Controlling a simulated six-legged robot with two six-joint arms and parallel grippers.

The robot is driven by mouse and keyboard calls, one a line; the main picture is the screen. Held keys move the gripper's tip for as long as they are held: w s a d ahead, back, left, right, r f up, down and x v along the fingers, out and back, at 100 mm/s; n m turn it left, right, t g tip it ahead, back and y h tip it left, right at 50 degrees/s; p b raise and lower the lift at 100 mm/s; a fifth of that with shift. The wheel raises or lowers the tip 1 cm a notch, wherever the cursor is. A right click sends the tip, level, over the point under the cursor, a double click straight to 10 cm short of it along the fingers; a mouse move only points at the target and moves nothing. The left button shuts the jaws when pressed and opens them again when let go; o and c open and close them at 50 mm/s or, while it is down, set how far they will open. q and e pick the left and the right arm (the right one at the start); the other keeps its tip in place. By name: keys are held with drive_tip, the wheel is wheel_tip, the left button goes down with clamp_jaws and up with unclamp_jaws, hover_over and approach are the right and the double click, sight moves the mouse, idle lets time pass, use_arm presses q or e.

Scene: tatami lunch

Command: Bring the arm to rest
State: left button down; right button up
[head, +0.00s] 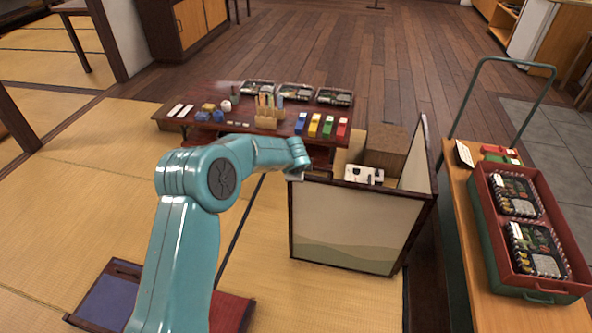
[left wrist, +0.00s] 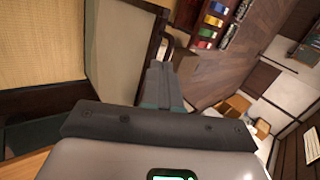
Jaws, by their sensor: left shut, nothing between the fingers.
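My left arm, teal, comes up from the bottom left of the head view and bends to the right. Its gripper (head: 296,174) is small and partly hidden behind the wrist, near the upper left corner of the folding screen (head: 350,222). I cannot tell whether it touches the screen. In the left wrist view the dark fingers of my left gripper (left wrist: 158,76) are together and empty, with a screen panel (left wrist: 122,45) to their left. My right gripper is in neither view.
A low dark red table (head: 188,122) behind the arm holds bento boxes (head: 296,91), colored blocks (head: 314,125) and a wooden holder (head: 268,120). At right, a wooden cart (head: 465,215) carries a red crate (head: 492,235) with bentos. Open tatami (head: 90,200) lies left.

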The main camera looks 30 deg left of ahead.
use_arm(q)
drive_tip(key=s+d+f+n+g+h+p, duration=0.45)
drive_tip(key=s+d+f, duration=0.55)
drive_tip(key=s+d, duration=0.35)
drive_tip(key=s+d+n+h+p, duration=0.1)
drive_tip(key=s+d+n, duration=0.2)
drive_tip(key=s, duration=0.5)
drive_tip(key=s+d+f+n+g+p, duration=0.1)
drive_tip(key=s+n, duration=0.3)
drive_tip(key=s, duration=0.4)
drive_tip(key=s+d+n+g+h+p, duration=0.1)
drive_tip(key=s+d+n, duration=0.2)
drive_tip(key=s, duration=0.5)
drive_tip(key=shift+s+d+f+n+h, duration=0.2)
drive_tip(key=shift+d+f+n+h, duration=0.2)
drive_tip(key=shift+d, duration=0.4)
